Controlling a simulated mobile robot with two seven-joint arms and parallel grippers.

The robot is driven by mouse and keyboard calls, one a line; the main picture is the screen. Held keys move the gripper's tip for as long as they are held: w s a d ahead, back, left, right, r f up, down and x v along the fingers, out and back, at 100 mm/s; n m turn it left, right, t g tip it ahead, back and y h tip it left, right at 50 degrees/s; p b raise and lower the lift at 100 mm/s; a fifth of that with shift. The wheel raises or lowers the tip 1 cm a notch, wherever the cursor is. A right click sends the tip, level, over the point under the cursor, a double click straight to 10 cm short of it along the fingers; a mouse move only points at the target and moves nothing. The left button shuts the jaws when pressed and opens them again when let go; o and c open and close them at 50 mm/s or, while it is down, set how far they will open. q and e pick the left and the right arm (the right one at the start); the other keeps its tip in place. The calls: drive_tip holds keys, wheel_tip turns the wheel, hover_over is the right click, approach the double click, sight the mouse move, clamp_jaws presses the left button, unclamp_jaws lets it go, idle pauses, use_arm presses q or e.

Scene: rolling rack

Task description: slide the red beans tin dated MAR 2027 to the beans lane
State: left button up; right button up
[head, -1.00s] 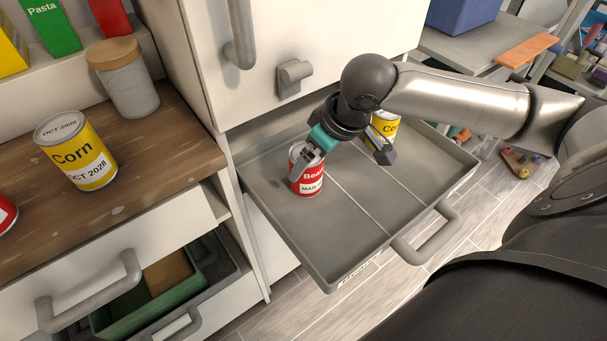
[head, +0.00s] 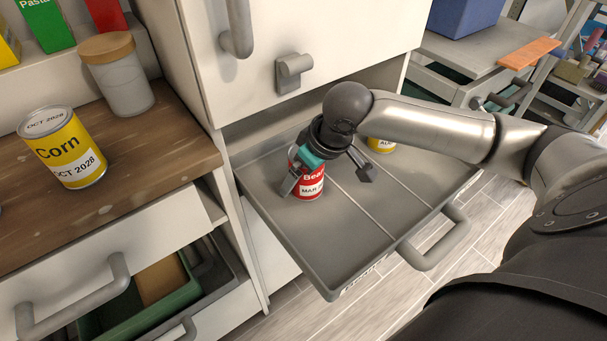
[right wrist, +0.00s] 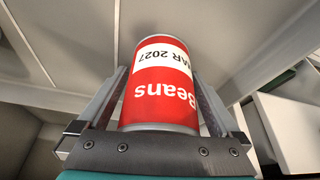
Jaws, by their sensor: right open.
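The red beans tin (head: 311,184), labelled MAR 2027, stands upright in the left lane of the pulled-out grey tray (head: 330,240). In the right wrist view the beans tin (right wrist: 162,88) sits between the two fingers, with a finger along each side. My right gripper (head: 327,178) is open around the tin and reaches down from above. It hides part of the tin in the head view. A yellow tin (head: 381,145) stands farther right in the tray, mostly hidden behind my right arm. My left gripper is not in view.
A wooden counter (head: 150,165) at left carries a yellow corn tin (head: 63,150) and a lidded jar (head: 118,80). A cabinet front rises behind the tray.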

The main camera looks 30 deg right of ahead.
drive_tip(key=shift+c, duration=0.2)
clamp_jaws()
idle(0.6)
